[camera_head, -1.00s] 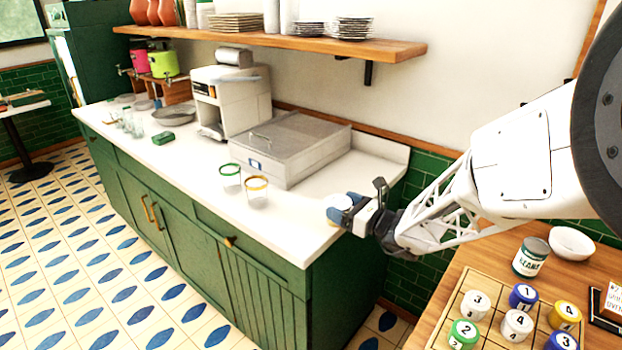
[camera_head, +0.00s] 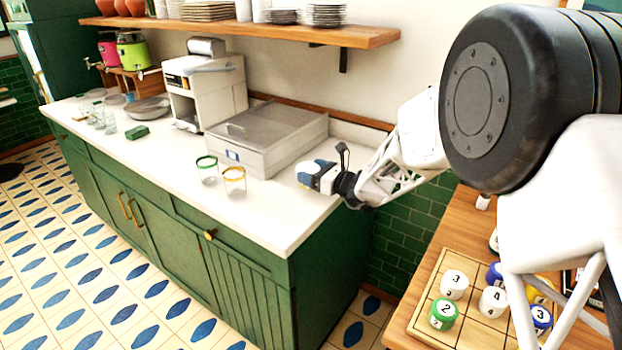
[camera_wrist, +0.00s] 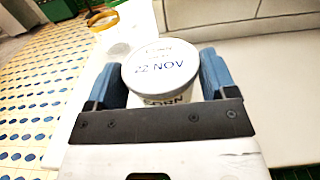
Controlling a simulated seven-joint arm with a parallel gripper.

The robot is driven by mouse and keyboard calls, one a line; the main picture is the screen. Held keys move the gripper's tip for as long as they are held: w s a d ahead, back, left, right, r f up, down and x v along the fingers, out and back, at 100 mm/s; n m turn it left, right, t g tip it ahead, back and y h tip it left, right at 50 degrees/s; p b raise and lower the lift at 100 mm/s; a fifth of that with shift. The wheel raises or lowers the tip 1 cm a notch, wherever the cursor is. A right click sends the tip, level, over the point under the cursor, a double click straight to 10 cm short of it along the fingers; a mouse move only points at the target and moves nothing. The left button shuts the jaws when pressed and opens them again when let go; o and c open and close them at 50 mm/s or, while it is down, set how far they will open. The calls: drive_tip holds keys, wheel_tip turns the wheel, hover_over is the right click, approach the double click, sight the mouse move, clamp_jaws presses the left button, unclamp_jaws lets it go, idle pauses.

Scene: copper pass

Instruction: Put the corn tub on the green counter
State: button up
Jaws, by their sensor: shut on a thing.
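The corn tub (camera_wrist: 160,65) is a white round tub with a white lid marked "22 NOV" and part of the word "CORN" on its side. My gripper (camera_wrist: 158,85) is shut on it, with a blue finger on each side. In the head view my gripper (camera_head: 312,174) is over the right end of the white top of the green counter (camera_head: 262,215). The tub is mostly hidden there by the fingers. I cannot tell whether the tub touches the counter top.
A green-rimmed glass (camera_head: 208,172) and a yellow-rimmed glass (camera_head: 234,182) stand left of my gripper. A grey lidded box (camera_head: 262,140) stands behind them. A wooden table (camera_head: 425,290) with numbered pieces is at the right. The counter's front strip is clear.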

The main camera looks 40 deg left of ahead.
drive_tip(key=shift+w+a+f, duration=0.1)
drive_tip(key=shift+w+a, duration=0.75)
drive_tip(key=shift+f, duration=1.75)
drive_tip(key=shift+f, duration=0.1)
drive_tip(key=o, duration=0.9)
drive_tip(key=shift+o, duration=0.2)
drive_tip(key=shift+d, duration=0.15)
drive_tip(key=d, duration=1.1)
drive_tip(key=shift+d, duration=0.4)
